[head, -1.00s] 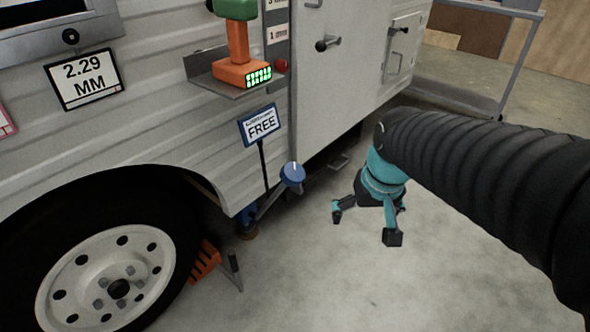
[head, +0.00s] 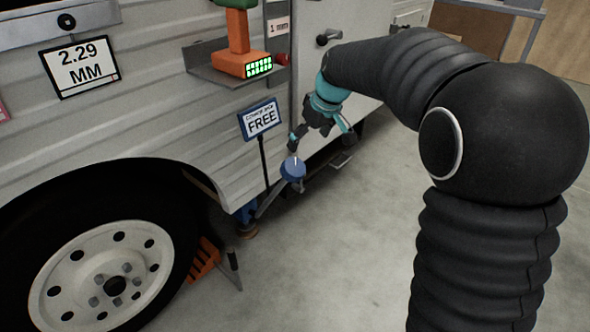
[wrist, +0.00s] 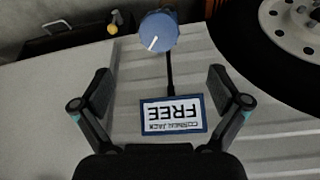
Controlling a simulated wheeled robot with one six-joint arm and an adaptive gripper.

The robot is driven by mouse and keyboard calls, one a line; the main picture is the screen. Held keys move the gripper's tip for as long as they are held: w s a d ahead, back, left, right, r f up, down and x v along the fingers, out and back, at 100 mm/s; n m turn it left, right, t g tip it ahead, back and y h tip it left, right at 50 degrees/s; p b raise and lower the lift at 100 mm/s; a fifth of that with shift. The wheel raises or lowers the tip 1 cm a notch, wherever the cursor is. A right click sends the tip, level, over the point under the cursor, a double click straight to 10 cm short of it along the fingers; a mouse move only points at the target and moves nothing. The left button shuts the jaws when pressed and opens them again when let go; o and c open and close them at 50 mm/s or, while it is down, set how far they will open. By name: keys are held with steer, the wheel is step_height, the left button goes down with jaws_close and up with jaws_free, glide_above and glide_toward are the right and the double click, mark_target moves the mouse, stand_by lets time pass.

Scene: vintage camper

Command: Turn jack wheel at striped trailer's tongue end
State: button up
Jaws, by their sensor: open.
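A blue round jack wheel (head: 292,169) with a white mark sits at the end of a rod low beside the camper's white ribbed side wall. It also shows at the top of the wrist view (wrist: 158,31). A blue-framed sign (head: 261,119) reading "CORNER JACK FREE" stands behind it, on a thin stalk. My gripper (head: 320,136) is open and empty, just above and to the right of the wheel in the head view. In the wrist view my two fingers (wrist: 160,88) are spread either side of the sign, with the wheel beyond their tips. No contact shows.
A tyre (head: 130,190) fills the lower left, with an orange chock (head: 204,260) by it. A shelf (head: 205,68) with an orange and green tool (head: 240,45) juts from the wall above. A metal step (head: 342,160) is right of the wheel. The concrete floor at front is clear.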

mark_target(296, 168)
steer(key=b+x, duration=0.1)
steer(key=x, duration=1.2)
steer(key=shift+f+b, duration=0.4)
steer(key=c, duration=1.2)
